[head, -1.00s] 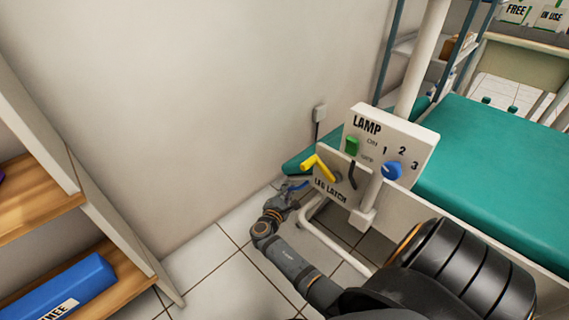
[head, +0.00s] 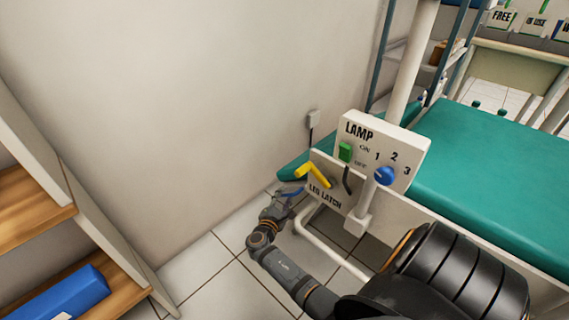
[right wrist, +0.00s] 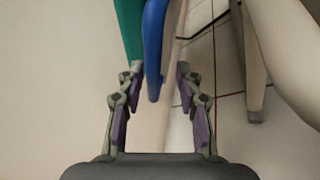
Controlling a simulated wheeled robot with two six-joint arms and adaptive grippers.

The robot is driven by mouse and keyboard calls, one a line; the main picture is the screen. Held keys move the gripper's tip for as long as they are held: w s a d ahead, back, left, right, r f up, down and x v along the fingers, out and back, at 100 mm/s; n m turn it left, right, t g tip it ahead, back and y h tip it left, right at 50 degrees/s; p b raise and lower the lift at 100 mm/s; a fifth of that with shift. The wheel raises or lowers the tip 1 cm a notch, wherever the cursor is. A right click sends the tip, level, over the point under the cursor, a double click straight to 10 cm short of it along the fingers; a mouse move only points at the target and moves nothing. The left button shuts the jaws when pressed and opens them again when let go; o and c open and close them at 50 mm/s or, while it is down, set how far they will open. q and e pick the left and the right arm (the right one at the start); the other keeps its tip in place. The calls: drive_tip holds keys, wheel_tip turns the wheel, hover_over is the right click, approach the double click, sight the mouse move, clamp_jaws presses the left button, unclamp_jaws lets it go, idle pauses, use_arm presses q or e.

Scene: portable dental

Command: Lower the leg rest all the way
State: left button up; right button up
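The teal leg rest (head: 292,171) shows only as a strip left of the panel; the panel hides the rest, so its angle is hard to tell. A blue bar (head: 292,190) is beside its end. In the right wrist view the blue bar (right wrist: 154,45) runs down between my right fingers, with a green edge (right wrist: 130,25) beside it. My right gripper (right wrist: 160,88) is open around the bar, with gaps on both sides; it is small in the head view (head: 283,202). The yellow lever (head: 312,174) stands on the LEG LATCH plate (head: 325,199), just above my gripper. My left gripper is out of view.
The LAMP panel (head: 400,150) with a green switch and blue knob is above the latch plate. The teal couch (head: 480,170) extends right. A wooden shelf (head: 95,300) with a blue box stands at left. White tubing (head: 330,250) is near my right arm; tiled floor lies open left of it.

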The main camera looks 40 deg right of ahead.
drive_tip(key=f+v, duration=0.1)
drive_tip(key=v, duration=0.6)
drive_tip(key=shift+r, duration=0.45)
drive_tip(key=shift+a, duration=0.1)
